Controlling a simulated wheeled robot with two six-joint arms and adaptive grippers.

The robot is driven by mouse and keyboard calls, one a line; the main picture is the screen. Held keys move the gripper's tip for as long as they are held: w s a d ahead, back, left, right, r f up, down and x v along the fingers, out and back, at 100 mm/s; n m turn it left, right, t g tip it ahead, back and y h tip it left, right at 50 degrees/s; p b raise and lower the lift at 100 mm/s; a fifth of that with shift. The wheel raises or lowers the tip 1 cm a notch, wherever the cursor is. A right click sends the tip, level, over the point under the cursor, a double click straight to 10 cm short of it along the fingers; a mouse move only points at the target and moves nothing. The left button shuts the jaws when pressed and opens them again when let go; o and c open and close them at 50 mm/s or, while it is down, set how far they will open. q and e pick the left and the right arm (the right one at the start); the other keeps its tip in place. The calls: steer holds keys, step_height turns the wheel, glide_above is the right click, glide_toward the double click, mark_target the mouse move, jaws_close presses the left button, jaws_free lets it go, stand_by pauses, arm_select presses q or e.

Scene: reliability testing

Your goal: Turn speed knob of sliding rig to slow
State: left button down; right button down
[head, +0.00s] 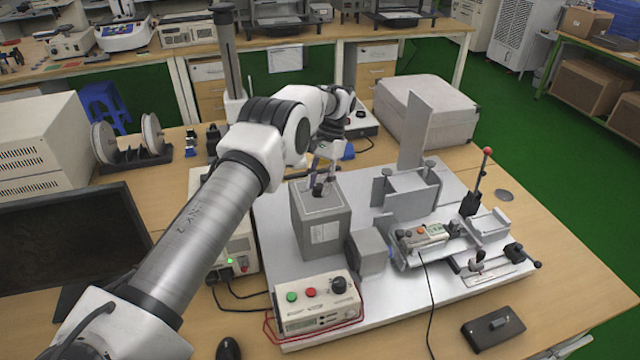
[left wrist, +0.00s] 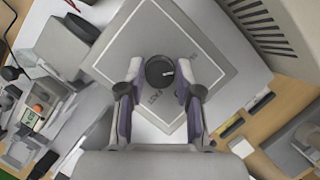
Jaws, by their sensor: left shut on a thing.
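The speed knob (head: 318,189) is a small black round knob on top of a grey box (head: 323,232) on the sliding rig. In the left wrist view the knob (left wrist: 159,72) has a small light mark on its right side, and lettering is printed on the panel around it. My left gripper (head: 320,180) reaches down from above and is shut on the knob, with one finger on each side. In the head view the fingers partly hide the knob. My right gripper is not in view.
The rig's metal base plate (head: 395,295) carries a tall upright plate (head: 414,130), a red-tipped lever (head: 479,180) and a control box (head: 316,303) with green and red buttons. A monitor (head: 70,240) stands at left. A black pedal-like block (head: 493,327) lies in front.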

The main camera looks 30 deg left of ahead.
mark_target(319, 185)
arm_select(q)
steer(key=shift+s+f+n, duration=0.15)
steer(key=shift+f+n, duration=0.05)
steer(key=shift+n, duration=0.4)
steer(key=c, duration=0.8)
jaws_free()
steer(key=shift+r, duration=0.1)
step_height(319, 185, up, 10)
steer(key=shift+f, duration=0.1)
